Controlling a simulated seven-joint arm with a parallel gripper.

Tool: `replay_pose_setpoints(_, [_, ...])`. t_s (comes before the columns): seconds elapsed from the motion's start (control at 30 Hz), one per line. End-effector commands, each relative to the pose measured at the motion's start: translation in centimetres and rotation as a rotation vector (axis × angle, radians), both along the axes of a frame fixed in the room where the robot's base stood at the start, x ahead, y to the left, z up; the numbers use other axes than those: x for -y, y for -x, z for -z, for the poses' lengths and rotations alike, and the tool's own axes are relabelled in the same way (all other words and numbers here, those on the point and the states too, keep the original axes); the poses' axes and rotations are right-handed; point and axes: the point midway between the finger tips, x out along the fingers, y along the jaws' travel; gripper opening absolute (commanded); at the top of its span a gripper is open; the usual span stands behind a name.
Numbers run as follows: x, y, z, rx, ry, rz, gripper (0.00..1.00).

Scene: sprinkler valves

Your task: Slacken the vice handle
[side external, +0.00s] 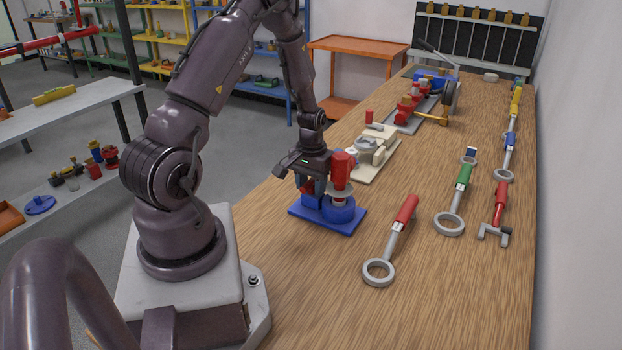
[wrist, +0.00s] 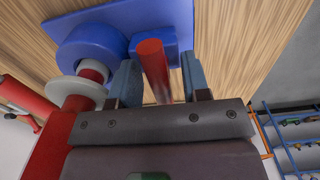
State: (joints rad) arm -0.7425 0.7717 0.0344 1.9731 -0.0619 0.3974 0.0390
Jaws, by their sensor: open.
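The blue vice (side external: 343,211) is on a blue base plate (side external: 328,226) on the wooden bench. It holds an upright red part (side external: 342,172) with a grey disc. In the wrist view the vice (wrist: 88,48) is at upper left, and the red part (wrist: 52,142) with its disc is below it. A red bar, seemingly the vice handle (wrist: 152,62), lies between the two fingers of my gripper (wrist: 158,72). A gap shows on each side of it. My gripper (side external: 311,188) is open and low beside the vice; the handle is mostly hidden in the side view.
A beige fixture (side external: 372,155) stands behind the vice, with a grey red-valve assembly (side external: 412,108) farther back. Long ring-ended wrenches with red (side external: 405,211) and green (side external: 463,177) grips lie to the right. Bare bench separates them from the vice.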

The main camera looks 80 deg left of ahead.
Motion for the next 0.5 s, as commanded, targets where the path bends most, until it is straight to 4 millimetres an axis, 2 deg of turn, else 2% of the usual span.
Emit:
replay_pose_setpoints(0.2, [-0.01, -0.01, 0.01, 0.0, 0.0, 0.0, 0.41])
replay_pose_setpoints(0.37, [-0.01, -0.01, 0.0, 0.0, 0.0, 0.0, 0.04])
replay_pose_setpoints(0.4, [0.01, -0.01, -0.01, 0.0, 0.0, 0.0, 0.0])
replay_pose_setpoints(0.5, [0.01, -0.01, -0.01, 0.0, 0.0, -0.012, 0.0])
